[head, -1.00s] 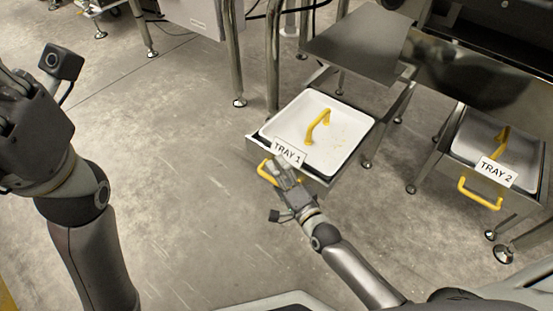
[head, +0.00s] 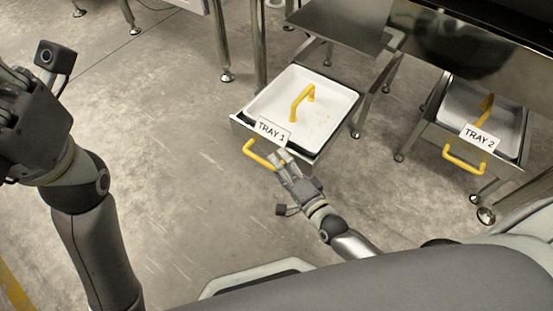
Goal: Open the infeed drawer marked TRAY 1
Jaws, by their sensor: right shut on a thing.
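The TRAY 1 drawer (head: 310,155) stands out from its metal frame, so the white tray (head: 335,106) in it is in the open. A white TRAY 1 label (head: 271,131) is on its front. My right gripper (head: 281,158) is shut on the right part of the drawer's yellow front handle (head: 255,152), and its fingers hide that end. My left gripper (head: 12,115) is at the left edge, far from the drawer. Its fingertips are partly cut off, so I cannot tell whether it is open.
A second drawer marked TRAY 2 (head: 480,137), with its own yellow handle (head: 464,160), is at the right. A metal plate (head: 340,22) is behind the TRAY 1 drawer. Metal legs stand around both. The concrete floor (head: 170,180) left of the drawer is clear.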

